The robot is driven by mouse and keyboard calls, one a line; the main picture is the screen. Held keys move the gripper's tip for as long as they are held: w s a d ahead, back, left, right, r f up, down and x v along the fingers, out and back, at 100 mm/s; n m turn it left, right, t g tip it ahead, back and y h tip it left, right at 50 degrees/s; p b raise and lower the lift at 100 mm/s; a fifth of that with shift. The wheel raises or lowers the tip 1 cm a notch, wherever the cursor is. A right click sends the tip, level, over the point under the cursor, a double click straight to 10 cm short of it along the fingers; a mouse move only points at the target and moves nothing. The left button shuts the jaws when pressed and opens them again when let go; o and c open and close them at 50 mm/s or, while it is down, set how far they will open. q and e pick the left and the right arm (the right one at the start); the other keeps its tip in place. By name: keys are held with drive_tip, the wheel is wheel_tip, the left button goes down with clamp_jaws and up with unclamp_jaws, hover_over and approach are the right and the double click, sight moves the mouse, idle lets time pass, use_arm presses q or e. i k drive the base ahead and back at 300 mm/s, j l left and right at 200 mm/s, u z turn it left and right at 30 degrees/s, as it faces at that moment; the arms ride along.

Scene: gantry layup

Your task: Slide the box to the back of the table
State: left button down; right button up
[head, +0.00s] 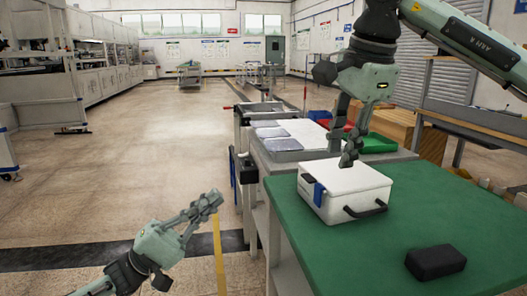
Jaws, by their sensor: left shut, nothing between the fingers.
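The white box (336,196) stands on the green-topped table (312,262), near its far left part. It has a closed lid, a blue latch and a dark handle on its sides. My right gripper (349,158) points down over the box, its fingertips together at the lid's far part; I cannot tell whether they touch it. My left gripper (213,197) is shut and empty, low to the left of the table and away from the box.
A black block (435,262) lies on the table's near right. Beyond the green top is a grey bench with trays (284,144) and a green bin (379,143). A wooden crate (405,128) stands behind at the right. The green surface right of the box is clear.

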sight(341, 209)
drive_tip(key=k+j, duration=0.1)
drive_tip(key=j, duration=0.7)
drive_tip(key=k+j, duration=0.15)
drive_tip(key=j, duration=0.25)
